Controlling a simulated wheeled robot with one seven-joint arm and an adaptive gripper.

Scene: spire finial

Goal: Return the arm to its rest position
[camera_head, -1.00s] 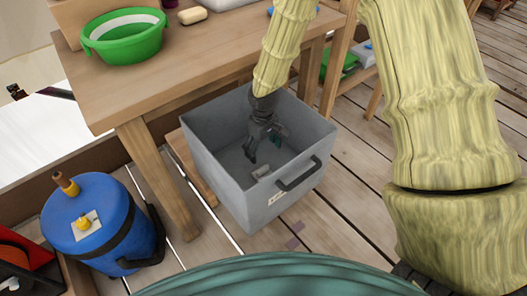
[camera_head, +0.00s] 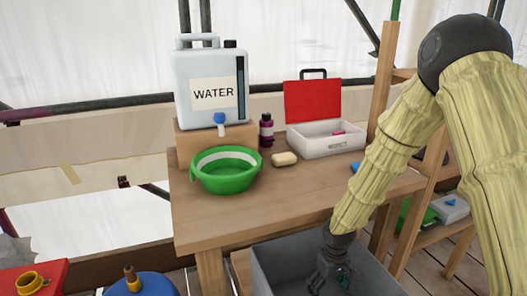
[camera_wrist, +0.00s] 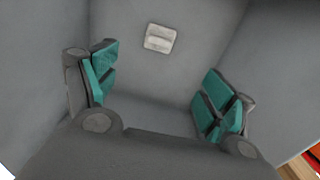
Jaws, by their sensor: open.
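My arm, in a ribbed pale yellow sleeve, reaches down on the right of the head view. My gripper (camera_head: 333,277) is low inside the grey bin (camera_head: 283,262), and the lower edge of the picture cuts off most of the bin. In the wrist view my gripper (camera_wrist: 160,90) is open, its two teal-padded fingers wide apart with nothing between them. Grey bin walls and floor (camera_wrist: 155,80) surround the fingers. A small pale grey item (camera_wrist: 160,38) lies in the bin beyond the fingertips, apart from them.
A wooden table (camera_head: 300,200) stands behind the bin. It bears a green basin (camera_head: 226,178), a water container (camera_head: 210,85), soap (camera_head: 284,159), a purple bottle (camera_head: 266,130) and an open white case (camera_head: 326,142). A blue drum (camera_head: 150,285) is lower left. A wooden shelf (camera_head: 430,250) stands at right.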

